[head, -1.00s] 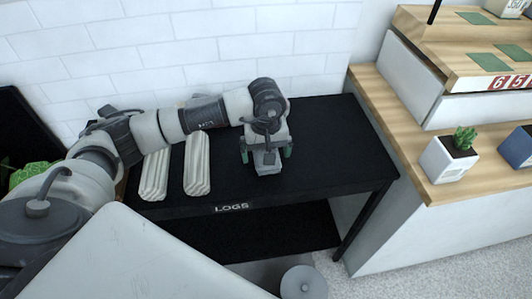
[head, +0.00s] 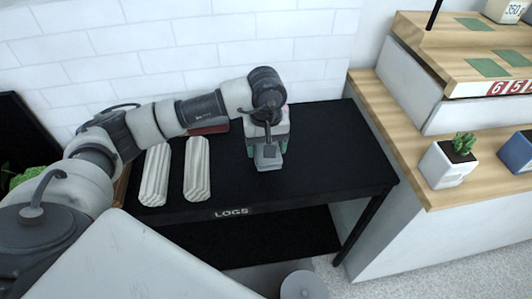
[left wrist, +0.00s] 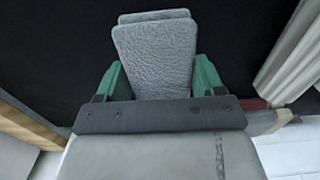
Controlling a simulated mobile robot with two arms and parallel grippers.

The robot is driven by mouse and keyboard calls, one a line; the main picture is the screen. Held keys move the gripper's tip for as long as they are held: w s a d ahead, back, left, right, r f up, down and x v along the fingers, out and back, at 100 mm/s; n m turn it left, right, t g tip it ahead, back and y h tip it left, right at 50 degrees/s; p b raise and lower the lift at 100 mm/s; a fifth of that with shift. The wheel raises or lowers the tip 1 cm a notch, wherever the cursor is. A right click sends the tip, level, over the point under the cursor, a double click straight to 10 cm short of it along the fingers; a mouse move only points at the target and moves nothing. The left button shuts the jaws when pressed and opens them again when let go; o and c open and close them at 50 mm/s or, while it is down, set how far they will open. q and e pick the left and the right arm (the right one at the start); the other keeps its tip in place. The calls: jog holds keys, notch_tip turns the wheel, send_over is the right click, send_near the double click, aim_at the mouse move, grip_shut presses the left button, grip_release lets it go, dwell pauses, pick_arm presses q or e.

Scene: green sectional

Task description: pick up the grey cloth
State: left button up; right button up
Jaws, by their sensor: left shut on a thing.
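The grey cloth (left wrist: 155,50) shows in the left wrist view as a folded, textured pad. It lies between the two green fingers of my left gripper (left wrist: 159,78), which are shut on it. In the head view my left gripper (head: 269,149) is low over the black table (head: 330,165), right of two pale striped rolls. The gripper and wrist hide much of the spot there. I cannot tell whether the cloth still touches the table. My right gripper is not in view.
The pale rolls, a left one (head: 155,175) and a right one (head: 197,168), lie on the table. A dark red item (head: 209,127) is partly hidden behind my left arm. A wooden counter with a potted cactus (head: 449,160) stands at right. The table's right part is clear.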

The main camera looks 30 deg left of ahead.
pick_arm(q)
jog(key=s+d+r, duration=0.4)
jog(key=d+r, duration=0.3)
jog(key=d, duration=0.4)
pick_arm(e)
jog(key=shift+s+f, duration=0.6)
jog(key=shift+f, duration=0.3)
